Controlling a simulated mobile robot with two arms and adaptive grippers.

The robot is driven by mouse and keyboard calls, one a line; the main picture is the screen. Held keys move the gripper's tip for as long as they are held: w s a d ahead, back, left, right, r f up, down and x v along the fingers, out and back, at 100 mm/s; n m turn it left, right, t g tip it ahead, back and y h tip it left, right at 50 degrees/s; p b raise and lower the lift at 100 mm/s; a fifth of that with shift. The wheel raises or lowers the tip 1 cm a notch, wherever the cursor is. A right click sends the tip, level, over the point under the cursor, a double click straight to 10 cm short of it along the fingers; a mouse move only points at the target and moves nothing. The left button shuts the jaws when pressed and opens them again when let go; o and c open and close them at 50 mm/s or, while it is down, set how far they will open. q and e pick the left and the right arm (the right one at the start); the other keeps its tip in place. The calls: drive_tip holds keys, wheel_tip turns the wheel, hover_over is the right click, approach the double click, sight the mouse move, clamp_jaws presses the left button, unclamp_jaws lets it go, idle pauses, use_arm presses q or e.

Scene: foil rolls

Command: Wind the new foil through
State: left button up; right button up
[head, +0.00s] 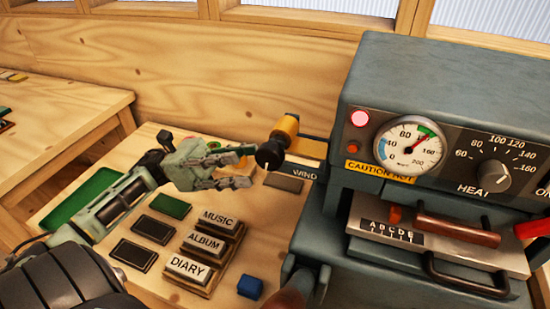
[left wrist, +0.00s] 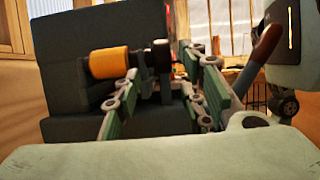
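A golden-orange foil roll (head: 287,127) with a black round knob (head: 269,155) at its near end sits at the left side of the grey press (head: 375,75). A label reading WIND (head: 305,175) is just below it. My left gripper (head: 245,168) is open and empty, just left of the knob, its fingers pointing at it. In the left wrist view, the orange roll (left wrist: 108,63) is behind the left finger. The black knob (left wrist: 160,56) shows between the two green-padded fingers, with no visible grip on it. My right gripper is not in view.
Blocks marked MUSIC (head: 217,220), ALBUM and DIARY, dark pads and a blue block (head: 250,287) lie on the wooden table below my left arm.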

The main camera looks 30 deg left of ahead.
sight(270, 158)
use_arm(q)
drive_tip(key=x, duration=0.2)
drive_tip(key=p+x, duration=0.1)
drive_tip(key=x, duration=0.1)
drive_tip(key=p+x, duration=0.1)
drive_tip(key=x, duration=0.1)
drive_tip(key=shift+s+d+r, duration=0.2)
drive_tip(key=shift+r, duration=0.1)
drive_tip(key=shift+w+d+p, duration=0.1)
drive_tip(key=shift+d+p, duration=0.25)
drive_tip(key=shift+c, duration=0.4)
clamp_jaws()
